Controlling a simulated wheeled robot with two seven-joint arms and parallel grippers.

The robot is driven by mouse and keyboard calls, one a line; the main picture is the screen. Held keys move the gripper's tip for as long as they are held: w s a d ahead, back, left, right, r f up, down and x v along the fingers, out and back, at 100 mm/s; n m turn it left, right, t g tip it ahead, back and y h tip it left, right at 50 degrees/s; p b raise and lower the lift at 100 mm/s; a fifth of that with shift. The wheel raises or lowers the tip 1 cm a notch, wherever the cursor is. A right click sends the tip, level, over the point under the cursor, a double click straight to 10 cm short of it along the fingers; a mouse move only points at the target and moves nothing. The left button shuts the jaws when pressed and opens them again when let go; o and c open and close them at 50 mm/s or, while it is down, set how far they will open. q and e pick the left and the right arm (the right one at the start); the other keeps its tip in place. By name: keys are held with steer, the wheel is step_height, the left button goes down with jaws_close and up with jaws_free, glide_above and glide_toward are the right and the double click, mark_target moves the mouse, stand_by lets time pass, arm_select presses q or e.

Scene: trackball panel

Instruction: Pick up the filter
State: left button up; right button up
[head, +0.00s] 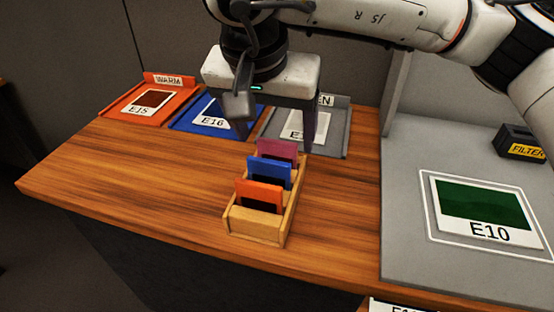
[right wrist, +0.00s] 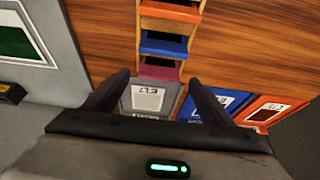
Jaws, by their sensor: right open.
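A small wooden rack (head: 257,228) holds three upright framed filters in a row. The orange filter (head: 259,194) is nearest, the blue filter (head: 269,172) is in the middle and the purple filter (head: 277,151) is at the back. In the right wrist view the purple filter (right wrist: 159,69) is closest to the fingers, then the blue filter (right wrist: 164,44) and the orange filter (right wrist: 171,12). My right gripper (head: 276,138) is open and empty, above the rack's back end near the purple filter. Its fingers (right wrist: 159,80) are spread apart. My left gripper is not in view.
Orange (head: 127,112), blue (head: 182,124) and grey (head: 340,133) trays with labelled cards line the table's back. A grey panel (head: 405,250) at right holds a green E10 card (head: 486,208) and a black FILTER holder (head: 521,143). Wood left of the rack is clear.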

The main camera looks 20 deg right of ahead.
mark_target(277, 143)
steer(key=x, duration=0.4)
steer(key=shift+f, duration=0.3)
steer(key=c, duration=1.1)
steer(key=shift+o, duration=0.2)
steer(key=shift+r, duration=0.1)
